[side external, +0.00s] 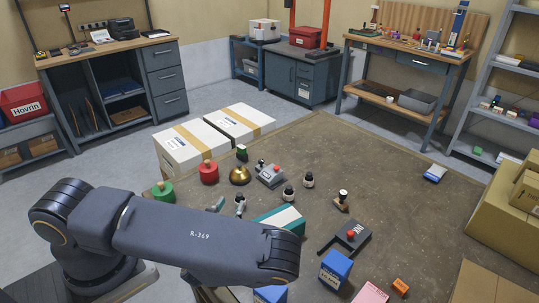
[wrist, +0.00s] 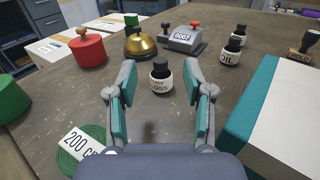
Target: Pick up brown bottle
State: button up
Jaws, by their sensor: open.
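A small dark bottle (wrist: 161,78) with a black cap and a white label reading partly "OSS" stands upright between the fingers of my gripper (wrist: 161,68) in the wrist view. My gripper is open, and gaps show on both sides of the bottle. Two similar dark bottles stand farther back right, one labelled "OIL" (wrist: 229,67) and one behind it (wrist: 239,35). These two also show in the side view, the nearer (side external: 288,194) and the farther (side external: 308,180). I cannot tell by colour which bottle is brown. My arm hides most of my gripper in the side view.
A teal and white box (wrist: 284,115) lies close on the right. A red weight (wrist: 88,50), brass bell (wrist: 142,45) and grey counter (wrist: 183,40) stand behind.

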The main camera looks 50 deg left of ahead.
aim_at(238, 197)
notch_tip(238, 197, down, 2)
jog(key=shift+f, duration=0.1)
jog(key=shift+x, duration=3.75)
grip_shut()
